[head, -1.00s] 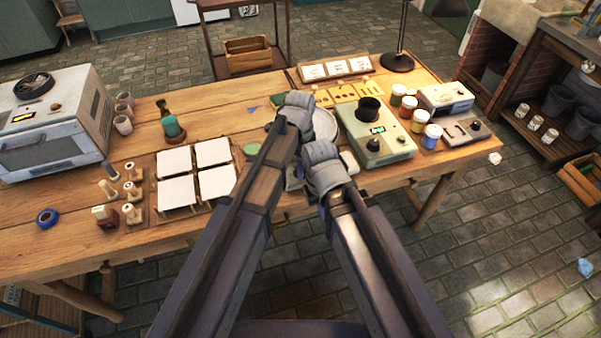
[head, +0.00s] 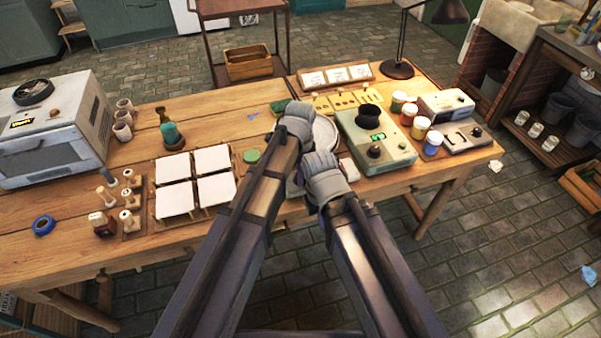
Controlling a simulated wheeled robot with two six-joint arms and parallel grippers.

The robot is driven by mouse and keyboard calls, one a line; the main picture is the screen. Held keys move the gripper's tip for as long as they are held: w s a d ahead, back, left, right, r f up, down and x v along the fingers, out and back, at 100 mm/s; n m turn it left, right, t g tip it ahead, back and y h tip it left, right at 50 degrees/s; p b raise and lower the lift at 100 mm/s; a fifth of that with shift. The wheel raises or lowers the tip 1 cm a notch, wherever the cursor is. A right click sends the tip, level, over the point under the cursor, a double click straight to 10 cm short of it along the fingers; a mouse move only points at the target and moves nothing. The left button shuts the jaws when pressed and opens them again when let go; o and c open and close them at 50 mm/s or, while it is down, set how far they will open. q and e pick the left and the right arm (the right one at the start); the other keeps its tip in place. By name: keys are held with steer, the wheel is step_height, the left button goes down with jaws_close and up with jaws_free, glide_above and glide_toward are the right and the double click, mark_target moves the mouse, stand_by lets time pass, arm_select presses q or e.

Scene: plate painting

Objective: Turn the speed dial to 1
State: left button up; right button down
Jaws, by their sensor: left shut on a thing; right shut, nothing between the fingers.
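A pale green box (head: 397,155) stands on the table right of my grippers. It carries a small lit green display (head: 378,136), a dark knob (head: 375,152) on the near side and a black round part (head: 369,113) on top. The display's figures and the knob's setting are too small to read. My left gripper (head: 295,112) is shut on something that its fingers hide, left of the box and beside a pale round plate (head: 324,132). My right gripper (head: 313,160) is shut and empty, just below the left one, left of the box and apart from the knob.
Several paint jars (head: 420,127) and a second device (head: 447,102) stand right of the box. White tiles (head: 210,160) lie on a rack at left. A green lump (head: 280,106) sits by my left gripper. The table's front edge is below my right gripper.

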arm_select(q)
jaws_close()
steer(key=shift+n, duration=0.3)
steer(key=n, duration=0.4)
steer(key=shift+n, duration=0.4)
steer(key=n, duration=1.2)
steer(key=shift+n, duration=0.3)
steer(key=n, duration=0.5)
steer(key=shift+n, duration=0.4)
